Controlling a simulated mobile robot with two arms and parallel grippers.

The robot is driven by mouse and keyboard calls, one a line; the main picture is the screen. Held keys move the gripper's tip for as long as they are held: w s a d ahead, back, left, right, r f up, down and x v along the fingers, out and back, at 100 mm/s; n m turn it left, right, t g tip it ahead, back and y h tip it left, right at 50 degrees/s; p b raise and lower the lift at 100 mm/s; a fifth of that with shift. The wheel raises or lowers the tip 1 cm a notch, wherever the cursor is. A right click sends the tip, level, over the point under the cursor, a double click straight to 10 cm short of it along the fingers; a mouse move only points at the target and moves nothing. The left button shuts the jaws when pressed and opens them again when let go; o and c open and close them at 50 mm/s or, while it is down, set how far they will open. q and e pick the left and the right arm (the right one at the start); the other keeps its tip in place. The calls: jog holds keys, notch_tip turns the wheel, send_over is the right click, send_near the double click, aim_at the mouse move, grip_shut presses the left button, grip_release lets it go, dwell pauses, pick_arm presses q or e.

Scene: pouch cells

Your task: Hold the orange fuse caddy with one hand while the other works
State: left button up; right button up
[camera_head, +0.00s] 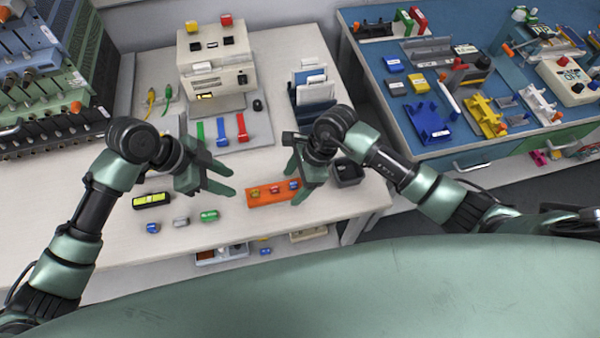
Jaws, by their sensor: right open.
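The orange fuse caddy (262,199) lies on the white bench near its front edge. Small coloured pieces, red and blue among them, sit along its top. My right gripper (298,180) is open at the caddy's right end. One finger overlaps that end in the picture; I cannot tell whether it touches. My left gripper (226,179) is open and empty, above the bench to the left of the caddy and apart from it.
A blue piece (153,228), a grey piece (181,222) and a green piece (209,216) lie front left, near a yellow-green level (152,200). A dark bin (347,172) stands right of my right gripper. A beige machine (215,62) stands behind.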

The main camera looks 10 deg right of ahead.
jog(key=shift+a+f, duration=0.3)
jog(key=shift+f, duration=0.35)
jog(key=c, duration=1.5)
